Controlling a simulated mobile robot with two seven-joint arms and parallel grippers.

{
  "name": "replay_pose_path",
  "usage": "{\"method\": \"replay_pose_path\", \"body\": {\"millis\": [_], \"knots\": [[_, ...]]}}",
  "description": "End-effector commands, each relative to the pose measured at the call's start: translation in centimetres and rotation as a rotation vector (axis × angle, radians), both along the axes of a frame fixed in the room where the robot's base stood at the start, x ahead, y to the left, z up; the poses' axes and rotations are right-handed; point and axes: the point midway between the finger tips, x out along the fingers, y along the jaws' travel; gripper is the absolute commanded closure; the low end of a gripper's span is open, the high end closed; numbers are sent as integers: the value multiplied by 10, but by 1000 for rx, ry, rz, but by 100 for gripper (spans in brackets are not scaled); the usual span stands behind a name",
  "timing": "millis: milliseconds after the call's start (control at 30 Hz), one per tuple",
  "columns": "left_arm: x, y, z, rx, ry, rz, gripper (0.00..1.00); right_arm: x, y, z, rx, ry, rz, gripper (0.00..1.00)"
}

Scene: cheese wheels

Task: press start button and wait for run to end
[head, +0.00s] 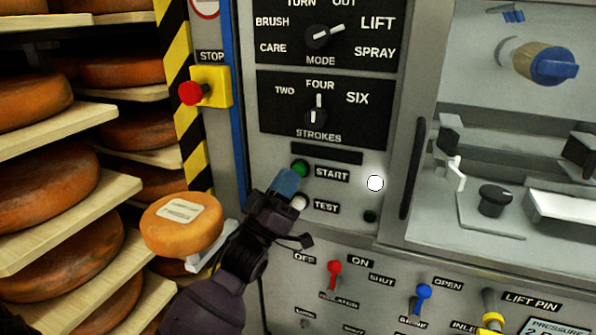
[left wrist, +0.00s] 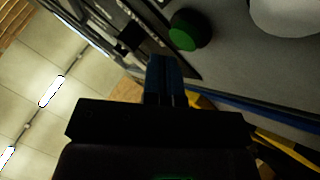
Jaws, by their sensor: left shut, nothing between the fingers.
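The green start button (head: 300,168) is on the grey control panel (head: 411,75), left of the START label. It also shows in the left wrist view (left wrist: 189,30), just beyond my fingertips. My left gripper (head: 287,182) is shut and empty, its blue fingertips close beside the start button at its lower left. I cannot tell whether they touch it. A white lamp (head: 375,183) is bright to the right of the START label. The mode knob (head: 324,36) and the strokes knob (head: 316,112) are above. My right gripper is not in view.
A white test button (head: 299,203) sits just below the start button. A red stop button (head: 191,93) on a yellow box is at the left. Red (head: 334,268) and blue (head: 423,295) levers stick out below. Cheese shelves fill the left side, with an orange cheese wheel (head: 182,224) near my arm.

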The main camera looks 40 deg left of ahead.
Motion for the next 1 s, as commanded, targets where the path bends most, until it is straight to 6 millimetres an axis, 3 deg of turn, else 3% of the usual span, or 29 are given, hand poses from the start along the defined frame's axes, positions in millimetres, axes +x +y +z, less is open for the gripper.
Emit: {"method": "replay_pose_path", "body": {"millis": [1000], "knots": [[11, 3, 0, 1, 0, -1, 100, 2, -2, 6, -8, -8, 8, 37]]}}
